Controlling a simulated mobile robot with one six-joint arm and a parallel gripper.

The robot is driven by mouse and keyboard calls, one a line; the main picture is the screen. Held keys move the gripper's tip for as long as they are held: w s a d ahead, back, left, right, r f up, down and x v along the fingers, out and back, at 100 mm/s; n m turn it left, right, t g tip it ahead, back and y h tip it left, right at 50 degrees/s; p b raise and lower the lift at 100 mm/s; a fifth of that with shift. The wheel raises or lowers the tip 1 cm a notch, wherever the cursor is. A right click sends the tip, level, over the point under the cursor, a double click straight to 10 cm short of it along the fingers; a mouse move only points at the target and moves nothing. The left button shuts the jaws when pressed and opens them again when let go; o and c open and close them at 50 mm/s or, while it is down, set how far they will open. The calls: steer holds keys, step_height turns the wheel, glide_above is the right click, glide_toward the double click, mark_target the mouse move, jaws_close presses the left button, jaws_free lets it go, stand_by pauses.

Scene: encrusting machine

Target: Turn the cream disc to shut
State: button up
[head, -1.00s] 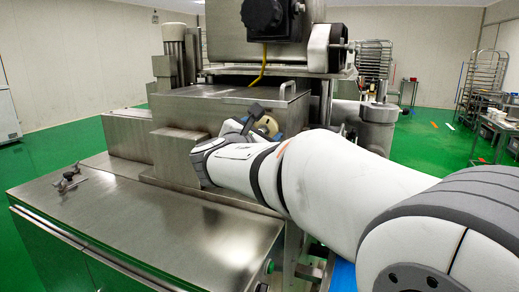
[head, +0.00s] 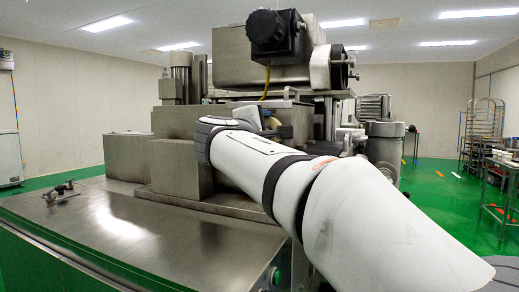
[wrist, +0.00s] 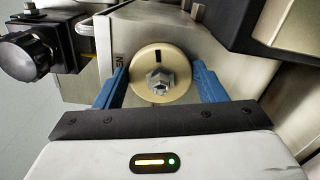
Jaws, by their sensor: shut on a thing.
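The cream disc (wrist: 162,70) is round and flat, with a hex nut (wrist: 160,82) at its centre and a short black mark above the nut. It sits on a metal plate (wrist: 120,20) of the machine. In the wrist view, my gripper (wrist: 160,74) has one blue finger on each side of the disc and is shut on its rim. The black mark points toward the top of the wrist view. Dark lettering on the plate left of the disc is partly hidden by the left finger. In the head view my arm hides most of the disc and my fingers.
A black knob (wrist: 22,58) is at the left of the wrist view. The steel machine housing (head: 175,170) stands beside my wrist. A broad steel top (head: 130,225) with a small clamp (head: 62,190) lies in front. Wheeled racks (head: 483,135) stand far right on green floor.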

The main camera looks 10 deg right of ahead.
steer(key=shift+f+m+b, duration=0.1)
steer(key=shift+m+b, duration=1)
steer(key=o, duration=1)
steer(key=v, duration=0.7)
steer(key=shift+s+a, duration=0.2)
